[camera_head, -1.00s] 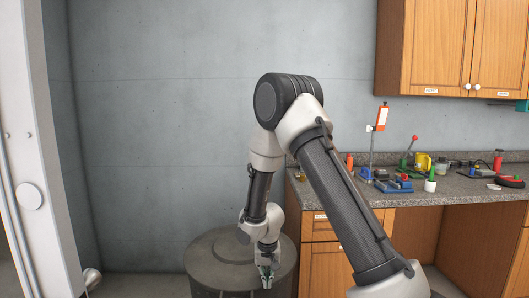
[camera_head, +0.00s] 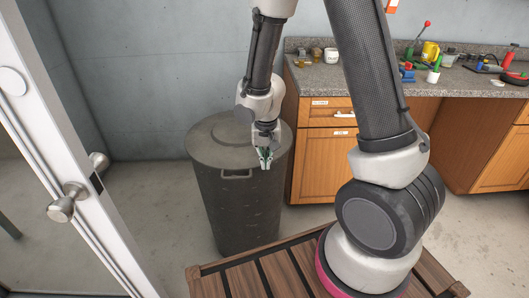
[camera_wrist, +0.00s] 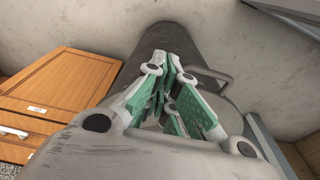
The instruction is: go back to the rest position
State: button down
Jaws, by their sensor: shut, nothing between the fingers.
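My gripper (camera_head: 264,160) hangs at the end of my folded arm, pointing down, in front of the dark grey lidded bin in the head view. Its green-padded fingers also show in the wrist view (camera_wrist: 172,98), shut and holding nothing. The grey bin (camera_head: 240,205) stands on the floor behind the fingers. I cannot tell the exact gap between the fingers and the bin.
A wooden cabinet (camera_head: 322,165) with a speckled counter (camera_head: 318,78) stands to the right of the bin, with several tools and containers on top. A white door (camera_head: 50,120) with round knobs (camera_head: 66,203) is at the left. Bare floor (camera_head: 140,200) lies between door and bin.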

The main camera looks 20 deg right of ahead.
jog(key=s+d+n+g+h, duration=0.1)
jog(key=s+d+n+g, duration=0.15)
jog(key=s, duration=0.25)
jog(key=s+d+r+t, duration=0.1)
jog(key=s+d+r, duration=0.2)
jog(key=r, duration=0.6)
jog(key=s+d+r+t+y, duration=0.1)
jog(key=s+d+r+t, duration=0.1)
jog(key=s+r, duration=0.5)
jog(key=s+d+r+n+t, duration=0.1)
jog(key=s+d+r, duration=0.3)
jog(key=r, duration=0.7)
jog(key=shift+s+t, duration=0.55)
jog(key=shift+t, duration=0.1)
